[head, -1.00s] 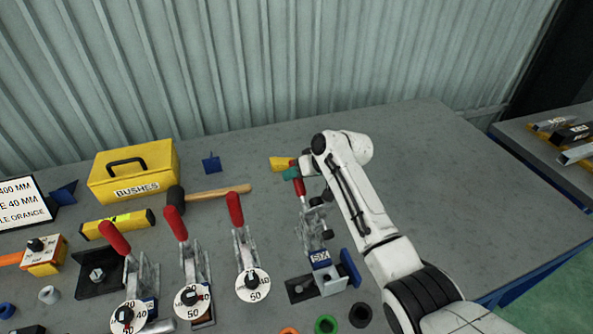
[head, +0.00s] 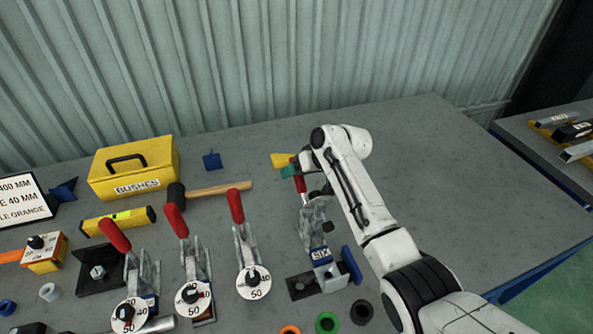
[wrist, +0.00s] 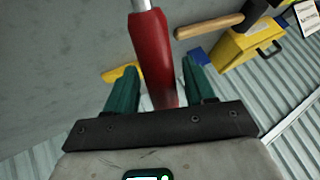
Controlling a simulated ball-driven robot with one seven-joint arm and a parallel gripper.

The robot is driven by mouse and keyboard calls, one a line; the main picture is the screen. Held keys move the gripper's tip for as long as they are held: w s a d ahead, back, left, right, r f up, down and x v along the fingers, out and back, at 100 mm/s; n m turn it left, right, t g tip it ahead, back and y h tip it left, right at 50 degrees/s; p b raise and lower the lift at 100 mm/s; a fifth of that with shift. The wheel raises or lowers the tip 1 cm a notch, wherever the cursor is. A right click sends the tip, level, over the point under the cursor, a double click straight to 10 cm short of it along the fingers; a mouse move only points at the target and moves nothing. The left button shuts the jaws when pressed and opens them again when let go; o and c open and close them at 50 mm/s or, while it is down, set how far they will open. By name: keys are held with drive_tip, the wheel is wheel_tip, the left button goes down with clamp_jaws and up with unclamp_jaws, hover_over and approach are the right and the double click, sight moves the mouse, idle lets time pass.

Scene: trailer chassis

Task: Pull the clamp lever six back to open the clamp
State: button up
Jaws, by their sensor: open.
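In the wrist view the red handle (wrist: 151,48) passes between the two teal fingers of my gripper (wrist: 160,85). The gripper is open, with a visible gap between the handle and each finger. The handle's end is hidden near the dark gripper body.
To the left stand several similar red-handled clamps, the nearest one with a round dial (head: 253,282). A mallet (head: 210,191) and a yellow BUSHES box (head: 134,170) lie behind them. Green (head: 327,322) and black (head: 361,312) rings sit in front. The bench's right side is clear.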

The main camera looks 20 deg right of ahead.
drive_tip(key=v, duration=1)
drive_tip(key=shift+s+d+r, duration=0.2)
drive_tip(key=shift+s, duration=0.05)
idle(0.3)
